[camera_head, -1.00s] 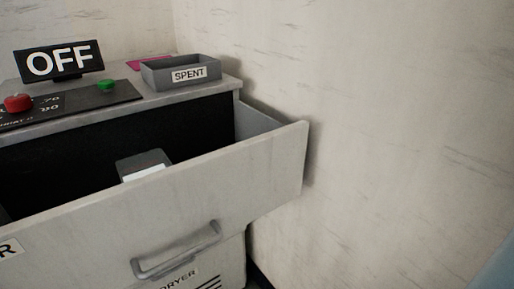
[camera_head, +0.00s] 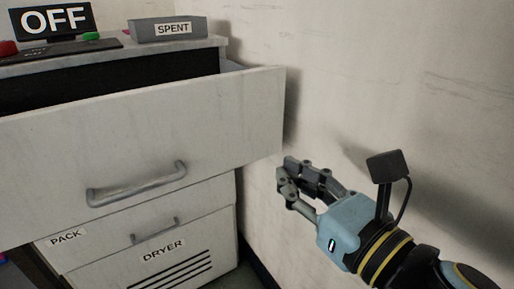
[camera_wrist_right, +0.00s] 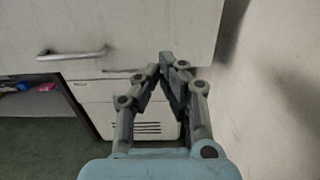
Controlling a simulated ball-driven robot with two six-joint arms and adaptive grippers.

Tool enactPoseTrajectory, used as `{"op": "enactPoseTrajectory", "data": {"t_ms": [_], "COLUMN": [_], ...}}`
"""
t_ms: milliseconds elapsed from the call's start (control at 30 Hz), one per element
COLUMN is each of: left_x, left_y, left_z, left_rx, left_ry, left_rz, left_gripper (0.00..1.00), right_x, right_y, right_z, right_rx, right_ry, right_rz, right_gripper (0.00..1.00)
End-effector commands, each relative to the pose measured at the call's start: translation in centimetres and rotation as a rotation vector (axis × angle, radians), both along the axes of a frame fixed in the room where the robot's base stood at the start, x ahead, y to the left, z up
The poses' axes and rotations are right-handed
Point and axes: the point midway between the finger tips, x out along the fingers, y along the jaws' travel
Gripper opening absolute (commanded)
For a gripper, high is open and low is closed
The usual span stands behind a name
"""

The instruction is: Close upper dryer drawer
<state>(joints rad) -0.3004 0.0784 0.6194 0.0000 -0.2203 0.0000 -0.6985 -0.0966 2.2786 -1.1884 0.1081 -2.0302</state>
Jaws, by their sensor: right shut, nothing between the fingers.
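The upper dryer drawer (camera_head: 210,120) is pulled out from the cabinet, with its pale front panel toward me. A grey bar handle (camera_head: 137,187) sits low on that panel. The drawer front also shows in the right wrist view (camera_wrist_right: 130,25), with its handle (camera_wrist_right: 72,52) at left. My right gripper (camera_head: 287,172) is shut and empty, just right of the drawer front's lower right corner. In the right wrist view its fingertips (camera_wrist_right: 163,66) overlap the panel's lower edge; I cannot tell whether they touch. The drawer's inside is mostly hidden. My left gripper is out of view.
A smaller drawer with a handle (camera_head: 155,230) and a vented panel labelled DRYER (camera_head: 160,252) lie below. A grey SPENT tray (camera_head: 168,29) and a black OFF sign (camera_head: 52,20) stand on top. A wall (camera_head: 400,80) closes off the right side.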

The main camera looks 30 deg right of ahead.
Motion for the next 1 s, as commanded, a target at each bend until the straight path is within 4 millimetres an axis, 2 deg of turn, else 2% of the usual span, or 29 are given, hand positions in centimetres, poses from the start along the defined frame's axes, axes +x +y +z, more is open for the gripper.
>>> {"op": "enactPoseTrajectory", "data": {"t_ms": [167, 300, 600, 800, 1000], "left_x": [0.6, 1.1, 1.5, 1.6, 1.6], "left_y": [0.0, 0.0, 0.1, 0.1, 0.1], "left_z": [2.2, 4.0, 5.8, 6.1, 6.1], "left_rx": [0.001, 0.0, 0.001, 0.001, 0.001], "left_ry": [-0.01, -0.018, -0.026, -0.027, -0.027], "left_rz": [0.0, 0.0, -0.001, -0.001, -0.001], "left_gripper": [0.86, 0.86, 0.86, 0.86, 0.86], "right_x": [2.4, 5.4, 11.4, 13.4, 13.8], "right_y": [0.1, 0.2, 0.4, 0.4, 0.4], "right_z": [0.9, 1.0, 0.5, 0.3, 0.2], "right_rx": [0.0, 0.003, 0.004, 0.004, 0.003], "right_ry": [-0.006, -0.006, -0.003, -0.002, 0.0], "right_rz": [0.0, 0.0, 0.0, 0.0, 0.0], "right_gripper": [0.0, 0.0, 0.0, 0.0, 0.0]}}
